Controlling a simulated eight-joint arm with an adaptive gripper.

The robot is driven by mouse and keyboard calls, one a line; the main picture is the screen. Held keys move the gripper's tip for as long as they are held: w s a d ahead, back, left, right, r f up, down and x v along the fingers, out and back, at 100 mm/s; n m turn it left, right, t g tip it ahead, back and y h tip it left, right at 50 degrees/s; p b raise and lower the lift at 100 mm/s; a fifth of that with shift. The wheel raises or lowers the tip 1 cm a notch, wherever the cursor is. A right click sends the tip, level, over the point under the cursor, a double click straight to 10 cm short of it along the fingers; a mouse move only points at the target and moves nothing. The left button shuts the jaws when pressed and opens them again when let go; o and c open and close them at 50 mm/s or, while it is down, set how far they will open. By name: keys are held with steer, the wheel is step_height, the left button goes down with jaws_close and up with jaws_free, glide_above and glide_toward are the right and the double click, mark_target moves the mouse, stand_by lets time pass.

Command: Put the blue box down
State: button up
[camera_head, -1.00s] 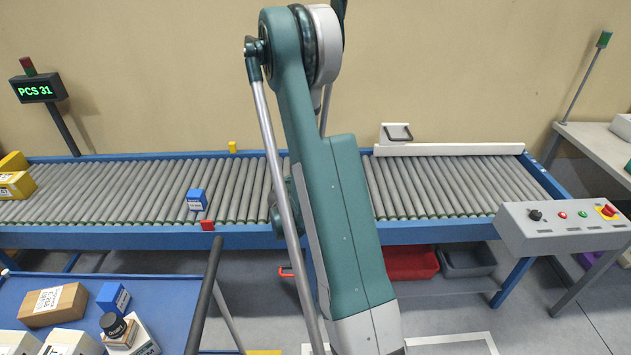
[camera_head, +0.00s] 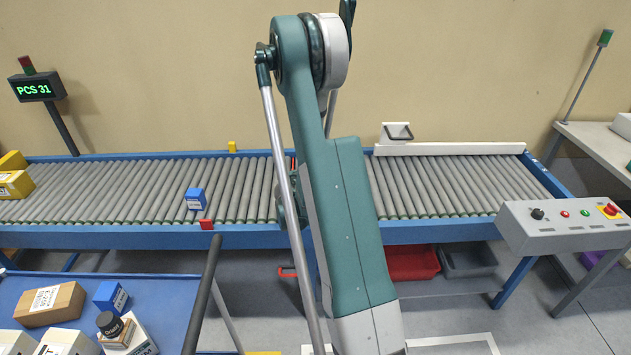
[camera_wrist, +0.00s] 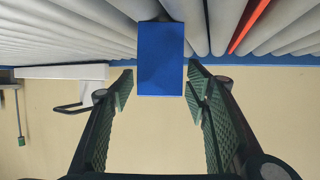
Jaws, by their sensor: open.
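In the wrist view, which is upside down, a plain blue box (camera_wrist: 161,60) is in the middle, close against the conveyor's grey rollers. Whether it rests fully on them I cannot tell. My gripper (camera_wrist: 160,84) is open, with one green padded finger on each side of the box and a narrow gap at both sides. In the head view my arm hides the gripper and this box. Another blue box (camera_head: 195,199) with a white label sits on the conveyor to the left of my arm.
The roller conveyor (camera_head: 110,190) has a red stripe (camera_wrist: 248,25) near the held-off box. A white ledge with a handle (camera_head: 397,132) stands at the back right. A control panel (camera_head: 560,228) is at the right. A blue table (camera_head: 45,285) holds several boxes at lower left.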

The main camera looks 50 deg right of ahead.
steer(key=shift+d, duration=0.1)
steer(key=shift+c, duration=0.4)
steer(key=c, duration=1)
steer(key=shift+c, duration=0.2)
steer(key=shift+r+p, duration=1.35)
steer(key=shift+r, duration=3.65)
